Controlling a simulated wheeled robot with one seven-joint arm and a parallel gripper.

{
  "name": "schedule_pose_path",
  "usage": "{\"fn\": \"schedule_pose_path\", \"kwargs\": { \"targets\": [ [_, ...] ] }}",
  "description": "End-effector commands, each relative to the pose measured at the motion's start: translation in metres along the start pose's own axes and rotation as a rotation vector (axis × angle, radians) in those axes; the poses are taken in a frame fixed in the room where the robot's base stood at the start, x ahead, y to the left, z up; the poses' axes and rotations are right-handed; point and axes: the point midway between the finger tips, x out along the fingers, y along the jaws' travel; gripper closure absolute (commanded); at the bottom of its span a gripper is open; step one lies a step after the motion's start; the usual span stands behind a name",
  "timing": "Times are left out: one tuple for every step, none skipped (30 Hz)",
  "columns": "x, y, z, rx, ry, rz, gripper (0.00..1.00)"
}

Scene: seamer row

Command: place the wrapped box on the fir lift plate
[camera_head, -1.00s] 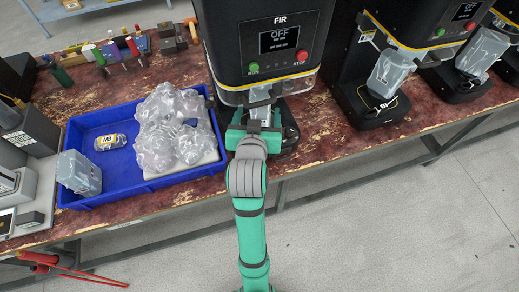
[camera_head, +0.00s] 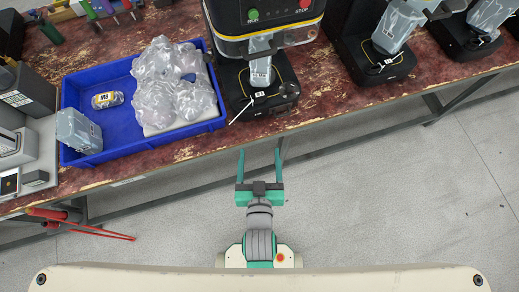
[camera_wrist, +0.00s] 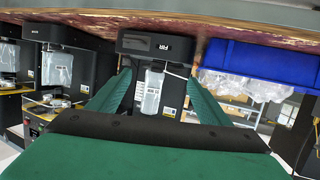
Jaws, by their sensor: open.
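A wrapped box (camera_head: 262,70), clear and pale with a small label, stands on the black lift plate (camera_head: 279,101) of the fir machine (camera_head: 262,18). It looks upright under the machine's head. It also shows in the wrist view (camera_wrist: 152,92), between the fingers in the picture but beyond them. My gripper (camera_head: 260,158) is open and empty, out in front of the table edge and apart from the box. Its two green fingers also show in the wrist view (camera_wrist: 158,82). The top of the box is partly hidden by the machine head.
A blue tray (camera_head: 75,90) to the left holds crumpled clear wrap (camera_head: 175,85) and a small labelled item (camera_head: 107,99). Another wrapped box (camera_head: 78,131) is at its left side. More machines with wrapped boxes (camera_head: 397,25) stand right.

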Motion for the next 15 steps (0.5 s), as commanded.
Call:
{"fn": "schedule_pose_path", "kwargs": {
  "targets": [
    [-0.016, 0.0, 0.01, 0.003, -0.006, -0.001, 0.28],
    [-0.025, -0.001, 0.014, 0.005, -0.002, -0.002, 0.28],
    [-0.036, -0.001, 0.018, 0.008, 0.002, -0.003, 0.28],
    [-0.045, -0.001, 0.021, 0.01, 0.005, -0.003, 0.28],
    [-0.054, -0.002, 0.024, 0.012, 0.008, -0.003, 0.28],
    [-0.066, -0.002, 0.027, 0.015, 0.014, -0.003, 0.28],
    [-0.075, -0.002, 0.029, 0.018, 0.017, -0.003, 0.28],
    [-0.084, -0.003, 0.03, 0.02, 0.021, -0.003, 0.28],
    [-0.095, -0.003, 0.032, 0.024, 0.025, -0.002, 0.28],
    [-0.103, -0.003, 0.033, 0.026, 0.029, -0.001, 0.28],
    [-0.11, -0.003, 0.033, 0.029, 0.033, -0.001, 0.28],
    [-0.119, -0.003, 0.034, 0.032, 0.037, 0.001, 0.28],
    [-0.125, -0.003, 0.033, 0.034, 0.041, 0.002, 0.28],
    [-0.131, -0.004, 0.034, 0.036, 0.043, 0.003, 0.28],
    [-0.137, -0.004, 0.033, 0.038, 0.046, 0.004, 0.28]
  ]
}}
